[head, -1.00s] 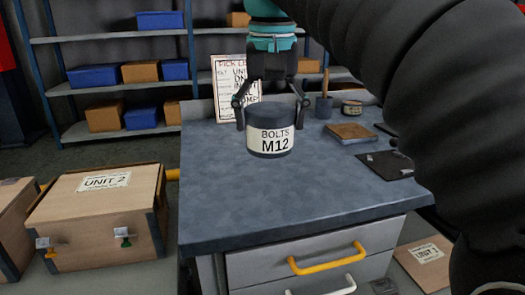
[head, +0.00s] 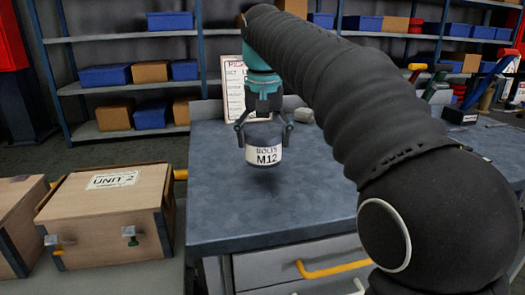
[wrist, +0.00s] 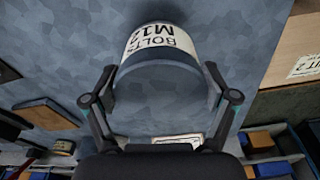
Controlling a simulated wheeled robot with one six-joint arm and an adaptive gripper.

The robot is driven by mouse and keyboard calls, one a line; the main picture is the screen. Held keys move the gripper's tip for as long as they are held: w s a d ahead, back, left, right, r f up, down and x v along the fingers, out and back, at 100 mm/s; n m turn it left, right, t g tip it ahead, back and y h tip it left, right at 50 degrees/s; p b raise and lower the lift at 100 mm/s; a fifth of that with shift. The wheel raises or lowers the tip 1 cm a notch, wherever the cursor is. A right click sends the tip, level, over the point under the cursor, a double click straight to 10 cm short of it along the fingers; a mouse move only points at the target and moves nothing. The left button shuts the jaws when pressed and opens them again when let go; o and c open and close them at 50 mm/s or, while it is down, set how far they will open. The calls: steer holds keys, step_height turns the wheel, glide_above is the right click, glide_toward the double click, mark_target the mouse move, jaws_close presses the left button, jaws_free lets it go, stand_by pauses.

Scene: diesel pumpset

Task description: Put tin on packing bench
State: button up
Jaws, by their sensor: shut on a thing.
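My gripper (head: 264,138) is shut on the tin (head: 265,156), a dark blue-grey can with a white label reading "BOLTS M12". The tin is upright, with one finger on each side of it. It is over the packing bench (head: 225,210), a blue-grey worktop with drawers, towards its back left. A dark shadow lies under the tin, and it seems to hang slightly above the top. In the wrist view the tin (wrist: 160,62) sits between my two fingers, its label upside down.
My arm hides the bench's right part. A pick list sign (head: 232,90) stands at the bench's back edge. A wooden crate marked "UNIT 2" (head: 110,205) is left of the bench. Shelves with blue and brown boxes (head: 105,77) stand behind. The bench front is clear.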

steer(key=shift+f, duration=1.25)
steer(key=shift+f, duration=0.15)
steer(key=o, duration=1.4)
steer(key=r, duration=0.4)
steer(key=s+r+p, duration=0.1)
steer(key=r, duration=0.7)
steer(key=shift+s+r+p, duration=0.1)
steer(key=shift+s+p, duration=0.2)
